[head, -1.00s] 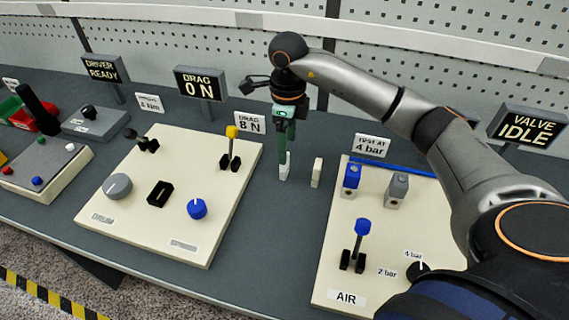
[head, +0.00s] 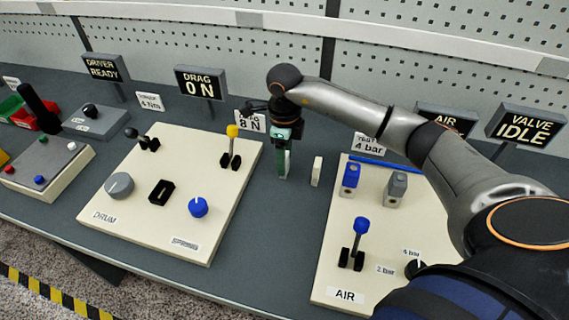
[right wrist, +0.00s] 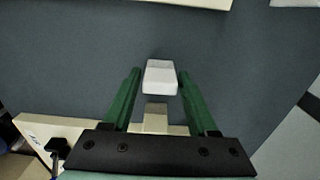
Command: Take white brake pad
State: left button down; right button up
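A white brake pad (right wrist: 160,77) stands between the green fingertips of my right gripper (right wrist: 159,75) in the right wrist view, with a narrow gap on each side. The gripper is open and points down over the pad. In the head view the right gripper (head: 284,167) stands low over the bench, and its fingers hide most of the white pad. A second, cream pad (head: 317,171) stands upright just right of the gripper; it also shows in the right wrist view (right wrist: 155,118). My left gripper is in neither view.
The drum panel (head: 125,217) with knobs and a yellow-topped lever (head: 232,131) lies left of the gripper. The air panel (head: 330,270) with blue and grey blocks lies right. Signs stand behind. The grey bench strip between the panels is clear around the pads.

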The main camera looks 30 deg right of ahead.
grip_shut()
jog(key=shift+r, duration=0.1)
dwell(0.3)
